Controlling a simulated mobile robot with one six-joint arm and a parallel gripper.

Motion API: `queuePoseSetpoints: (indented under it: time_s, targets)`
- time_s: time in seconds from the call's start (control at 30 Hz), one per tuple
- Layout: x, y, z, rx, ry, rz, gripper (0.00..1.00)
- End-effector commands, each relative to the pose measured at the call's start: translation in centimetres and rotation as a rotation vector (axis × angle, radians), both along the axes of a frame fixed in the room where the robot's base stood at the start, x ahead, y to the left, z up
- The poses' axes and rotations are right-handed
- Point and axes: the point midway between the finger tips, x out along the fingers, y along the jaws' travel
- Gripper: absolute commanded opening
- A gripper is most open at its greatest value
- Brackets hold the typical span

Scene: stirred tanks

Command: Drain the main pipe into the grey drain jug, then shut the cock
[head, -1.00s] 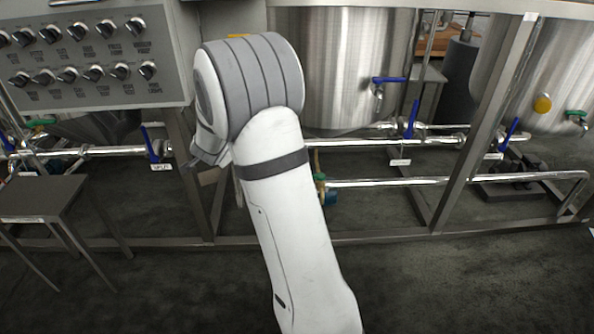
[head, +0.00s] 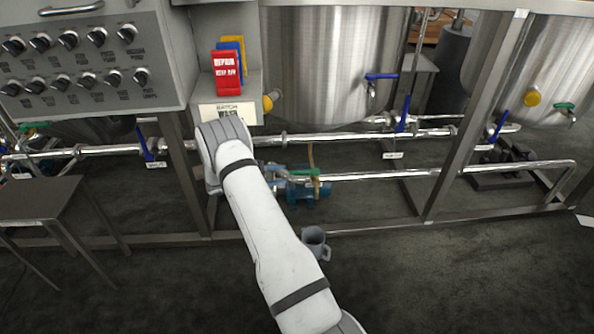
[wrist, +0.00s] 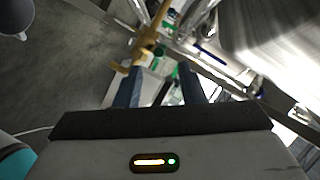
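A grey jug (head: 314,242) with a handle stands on the floor in front of the lower frame rail, just right of my arm. A grey rounded thing, probably the jug (wrist: 15,18), shows at the top left corner of the wrist view. A green handle (head: 304,172) sits by a brass-coloured upright at the left end of the lower pipe (head: 400,177). My gripper (wrist: 161,87) is open, its two dark fingers apart with nothing clearly held. Small green parts and a brass-coloured fitting (wrist: 148,38) show beyond the fingers. In the head view my arm hides the gripper.
A blue-green pump (head: 305,190) stands behind the frame rail. Blue-handled valves (head: 146,143) sit along the upper pipe. Steel tanks (head: 325,60) hang above. A small dark table (head: 38,195) stands at left. Floor in front is mostly clear.

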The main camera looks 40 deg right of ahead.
Motion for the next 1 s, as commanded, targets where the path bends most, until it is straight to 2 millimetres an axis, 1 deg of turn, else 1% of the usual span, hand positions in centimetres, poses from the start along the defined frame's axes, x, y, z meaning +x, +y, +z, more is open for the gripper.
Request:
queuePoseSetpoints:
  time_s: [0.1,0.4,0.5,0.63,0.9,1.0]
  targets:
    - [-0.4,-0.9,-0.4,-0.003,0.001,-0.01,0.36]
    - [-1.3,-5.6,-1.6,-0.002,0.002,-0.009,0.36]
    - [-1.5,-6.6,-1.7,-0.002,0.002,-0.007,0.36]
    - [-1.6,-7.4,-1.8,-0.001,0.002,-0.006,0.36]
    - [-1.6,-7.5,-1.7,-0.001,0.002,-0.004,0.36]
    - [-1.6,-7.5,-1.7,-0.001,0.002,-0.004,0.28]
